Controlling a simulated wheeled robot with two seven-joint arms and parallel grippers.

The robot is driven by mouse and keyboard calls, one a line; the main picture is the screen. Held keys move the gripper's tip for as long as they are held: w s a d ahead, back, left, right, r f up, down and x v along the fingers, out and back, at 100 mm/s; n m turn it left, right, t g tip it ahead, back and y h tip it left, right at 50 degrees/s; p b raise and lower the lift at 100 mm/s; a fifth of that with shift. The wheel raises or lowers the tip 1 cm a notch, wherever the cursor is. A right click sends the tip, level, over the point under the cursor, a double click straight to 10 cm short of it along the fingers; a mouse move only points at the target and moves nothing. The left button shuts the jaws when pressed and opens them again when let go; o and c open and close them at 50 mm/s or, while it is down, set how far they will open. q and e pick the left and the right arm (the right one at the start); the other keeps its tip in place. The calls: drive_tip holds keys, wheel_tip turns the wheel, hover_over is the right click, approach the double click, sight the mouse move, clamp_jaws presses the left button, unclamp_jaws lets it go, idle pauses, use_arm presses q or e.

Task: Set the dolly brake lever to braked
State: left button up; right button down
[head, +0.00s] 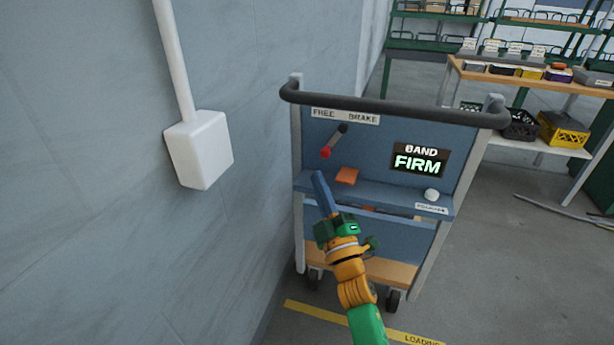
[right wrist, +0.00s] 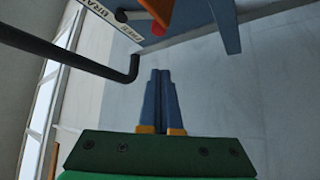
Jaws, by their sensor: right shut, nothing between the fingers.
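The brake lever (head: 334,141) is on the dolly's blue upright panel (head: 375,150), under a white label reading FREE and BRAKE (head: 345,116). Its dark end is at upper right and its red end at lower left, nearer the FREE side. My right gripper (head: 318,174) is shut and empty, its blue fingers just below and left of the red end, apart from it in the picture. In the right wrist view the shut fingertips (right wrist: 160,73) point at bare wall or floor, with a red end (right wrist: 158,28) beyond them, partly hidden by an orange piece. My left gripper is out of view.
A dark push bar (head: 395,107) crosses the dolly's top. An orange block (head: 347,175) and a white knob (head: 431,195) are by the shelf. A display (head: 418,160) reads BAND FIRM. A wall with a white box (head: 199,150) is close on the left.

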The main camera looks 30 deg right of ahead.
sight(333, 142)
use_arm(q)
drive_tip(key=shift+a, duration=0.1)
use_arm(e)
drive_tip(key=shift+s+a+r, duration=0.1)
drive_tip(key=shift+s+r, duration=0.05)
drive_tip(key=shift+r, duration=0.2)
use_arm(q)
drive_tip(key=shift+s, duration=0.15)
use_arm(e)
drive_tip(key=w+d, duration=0.1)
drive_tip(key=w, duration=0.1)
drive_tip(key=w+d+r, duration=0.1)
drive_tip(key=w, duration=0.1)
drive_tip(key=w+d+r, duration=0.1)
drive_tip(key=w+d, duration=0.1)
drive_tip(key=w, duration=0.1)
drive_tip(key=shift+s+d+f, duration=0.15)
drive_tip(key=shift+d+f, duration=0.05)
